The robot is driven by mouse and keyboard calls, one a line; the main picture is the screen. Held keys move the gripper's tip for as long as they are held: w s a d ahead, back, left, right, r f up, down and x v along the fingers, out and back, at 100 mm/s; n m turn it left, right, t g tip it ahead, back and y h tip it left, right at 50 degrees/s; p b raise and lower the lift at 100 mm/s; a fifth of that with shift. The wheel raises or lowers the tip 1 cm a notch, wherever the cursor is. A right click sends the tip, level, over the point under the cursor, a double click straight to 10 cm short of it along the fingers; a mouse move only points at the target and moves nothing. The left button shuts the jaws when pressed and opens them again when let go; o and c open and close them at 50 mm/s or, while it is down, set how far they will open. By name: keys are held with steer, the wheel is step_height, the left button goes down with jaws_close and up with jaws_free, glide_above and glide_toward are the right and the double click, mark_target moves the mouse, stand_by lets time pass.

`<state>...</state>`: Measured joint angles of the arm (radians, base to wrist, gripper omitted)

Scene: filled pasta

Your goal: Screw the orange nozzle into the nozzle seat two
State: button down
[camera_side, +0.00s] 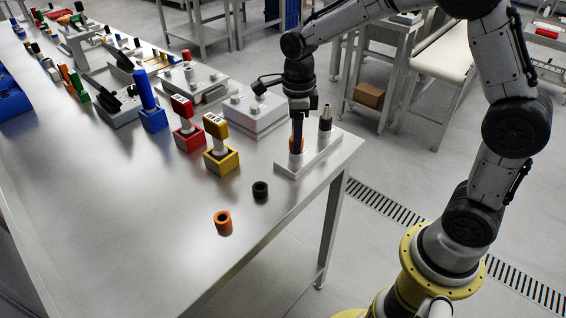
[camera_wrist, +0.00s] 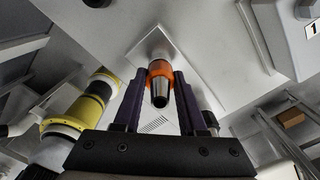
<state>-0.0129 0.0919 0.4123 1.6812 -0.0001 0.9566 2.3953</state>
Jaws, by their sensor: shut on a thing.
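The orange nozzle (camera_wrist: 160,72) has a silver tip that points toward the camera in the wrist view. My gripper (camera_wrist: 160,82) has its two dark purple fingers on either side of it and is shut on it. In the side view, my gripper (camera_side: 296,143) points down over the left part of the white seat plate (camera_side: 318,158), with a little orange (camera_side: 296,149) showing at the fingers. The seat under the nozzle is hidden, and I cannot tell whether the nozzle touches it.
An orange ring-shaped piece (camera_side: 223,222) and a black one (camera_side: 260,190) lie on the metal table (camera_side: 130,235). Yellow (camera_side: 221,161) and red (camera_side: 188,138) blocks with tagged tops and a grey-white box (camera_side: 256,112) stand nearby. The table's front left is clear.

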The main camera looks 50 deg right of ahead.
steer(key=m, duration=0.7)
steer(key=shift+c, duration=1.9)
jaws_free()
